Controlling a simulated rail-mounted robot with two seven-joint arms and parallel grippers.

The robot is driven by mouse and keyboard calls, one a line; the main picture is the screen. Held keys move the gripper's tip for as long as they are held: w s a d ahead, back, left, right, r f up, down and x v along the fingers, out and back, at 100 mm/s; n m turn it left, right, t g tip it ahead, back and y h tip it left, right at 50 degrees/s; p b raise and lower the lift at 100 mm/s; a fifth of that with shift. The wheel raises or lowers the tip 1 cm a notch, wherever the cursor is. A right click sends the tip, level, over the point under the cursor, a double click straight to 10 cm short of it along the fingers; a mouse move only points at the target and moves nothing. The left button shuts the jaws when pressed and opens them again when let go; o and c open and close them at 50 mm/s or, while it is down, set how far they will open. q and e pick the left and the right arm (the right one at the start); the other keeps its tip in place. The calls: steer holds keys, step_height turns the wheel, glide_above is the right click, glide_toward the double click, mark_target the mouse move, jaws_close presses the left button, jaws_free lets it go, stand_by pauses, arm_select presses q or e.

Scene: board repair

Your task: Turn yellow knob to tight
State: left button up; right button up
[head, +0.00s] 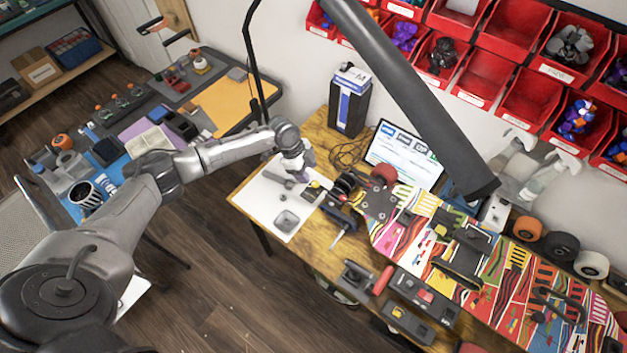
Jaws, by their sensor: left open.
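My left gripper (291,178) reaches in over the white mat (262,208) at the left end of the wooden workbench, pointing down, with its jaws open. A small dark block with a yellow top (314,187) sits just right of the gripper, near the mat's edge; it may be the yellow knob, but it is too small to be sure. The gripper looks apart from it, and nothing shows between the fingers. A grey square part (287,221) lies on the mat below the gripper. My right gripper is out of view.
A colourful patterned board (480,262) with dark parts fills the bench's right side. Dark tools (408,290) lie at the front edge. A monitor (403,153) and a dark box (348,103) stand behind. The mat's left part is clear.

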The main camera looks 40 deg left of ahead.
mark_target(314, 183)
arm_select(q)
steer(key=shift+x, duration=3)
steer(key=shift+c, duration=0.4)
steer(key=shift+c, duration=0.8)
steer(key=c, duration=0.7)
steer(key=shift+d+r+n+p, duration=0.1)
steer(key=shift+r+n+p, duration=0.1)
steer(key=shift+n+p, duration=0.4)
steer(key=shift+s+n+t+p, duration=0.1)
steer(key=shift+n+t+p, duration=0.5)
steer(key=shift+n+p, duration=0.4)
steer(key=shift+d+n+t+y+p, duration=0.1)
steer(key=shift+n+t+y+p, duration=0.4)
steer(key=shift+n+p, duration=0.9)
steer(key=shift+f, duration=0.1)
